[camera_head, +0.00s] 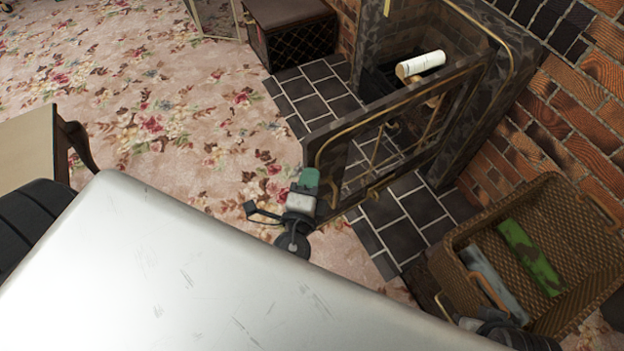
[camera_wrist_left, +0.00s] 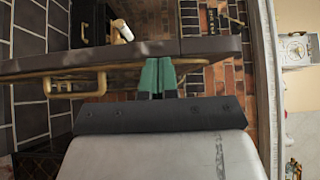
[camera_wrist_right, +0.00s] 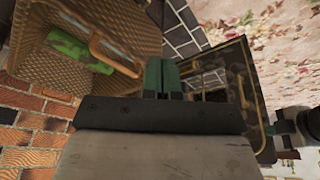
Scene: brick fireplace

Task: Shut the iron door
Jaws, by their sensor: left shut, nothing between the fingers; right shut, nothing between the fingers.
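The iron door (camera_head: 318,145), dark with gold trim and glass panes, stands open, swung out from the fireplace (camera_head: 400,20). Its gold handle shows in the left wrist view (camera_wrist_left: 75,92). My left gripper (camera_head: 308,180) has green fingertips and is shut and empty, at the door's free edge. In the left wrist view its fingertips (camera_wrist_left: 158,75) are at or very close to the door's edge; I cannot tell if they touch. My right gripper (camera_wrist_right: 162,76) is shut and empty, near the wicker basket; only part of it shows low right in the head view.
A wicker basket (camera_head: 600,265) with a green and a grey roll stands at the right. A pale log (camera_head: 420,66) lies in the firebox opening. Dark hearth tiles (camera_head: 405,225) lie below the door. A dark box (camera_head: 290,30) stands behind. The floral carpet is open at the left.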

